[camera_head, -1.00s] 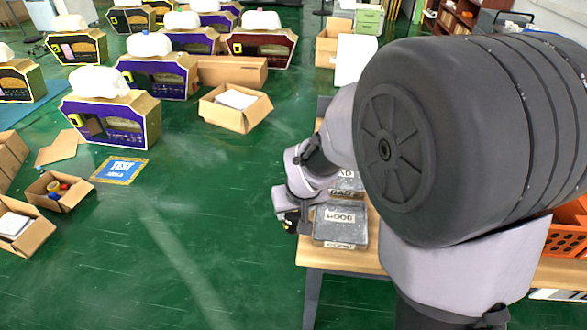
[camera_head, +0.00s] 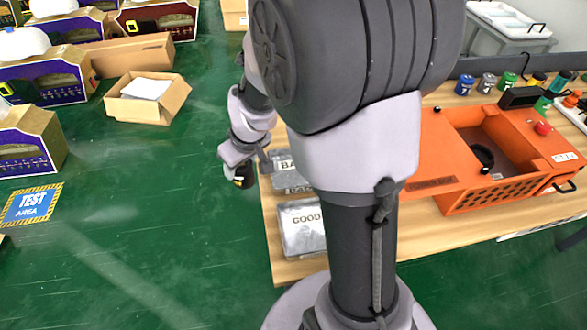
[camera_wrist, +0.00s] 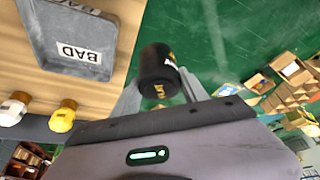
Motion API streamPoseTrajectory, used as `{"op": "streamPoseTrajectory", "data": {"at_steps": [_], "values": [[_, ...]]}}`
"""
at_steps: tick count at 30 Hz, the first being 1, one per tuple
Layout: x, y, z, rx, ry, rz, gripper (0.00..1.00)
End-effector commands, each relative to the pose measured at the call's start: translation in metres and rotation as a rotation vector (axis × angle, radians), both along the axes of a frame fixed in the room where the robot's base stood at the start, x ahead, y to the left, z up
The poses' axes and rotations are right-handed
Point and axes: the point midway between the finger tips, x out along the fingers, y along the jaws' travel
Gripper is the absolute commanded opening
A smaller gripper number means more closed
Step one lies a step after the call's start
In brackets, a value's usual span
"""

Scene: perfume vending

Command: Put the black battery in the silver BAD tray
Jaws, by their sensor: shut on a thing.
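My gripper (camera_head: 241,168) is shut on the black battery (camera_wrist: 158,72), a short black cylinder with a white-and-yellow label. In the head view the battery (camera_head: 244,181) hangs over the green floor, just left of the table edge. The silver BAD tray (camera_head: 290,182) lies on the table right of the gripper, partly hidden by my arm. In the wrist view the BAD tray (camera_wrist: 48,52) is at upper left, apart from the battery, and its visible part is empty.
The silver GOOD tray (camera_head: 302,243) lies nearer on the wooden table (camera_head: 268,215). An orange box (camera_head: 500,195) stands to the right, with several coloured batteries behind it. Two bottle-like things, one gold-capped (camera_wrist: 62,120), stand near the BAD tray. Open floor lies left.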

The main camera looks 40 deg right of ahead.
Motion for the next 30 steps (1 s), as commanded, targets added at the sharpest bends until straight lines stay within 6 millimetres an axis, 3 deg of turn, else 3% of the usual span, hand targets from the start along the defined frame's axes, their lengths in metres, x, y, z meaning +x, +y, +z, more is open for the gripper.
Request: {"op": "streamPoseTrajectory", "data": {"at_steps": [5, 12, 15, 20, 30], "values": [[0.000, -0.042, 0.004, 0.006, -0.005, 0.108, 0.00], [-0.006, -0.125, 0.022, 0.011, -0.017, 0.426, 0.00], [-0.010, -0.145, 0.029, 0.010, -0.019, 0.514, 0.00], [-0.014, -0.156, 0.027, 0.012, -0.017, 0.573, 0.00], [-0.014, -0.156, -0.045, 0.013, -0.016, 0.575, 0.00]]}}
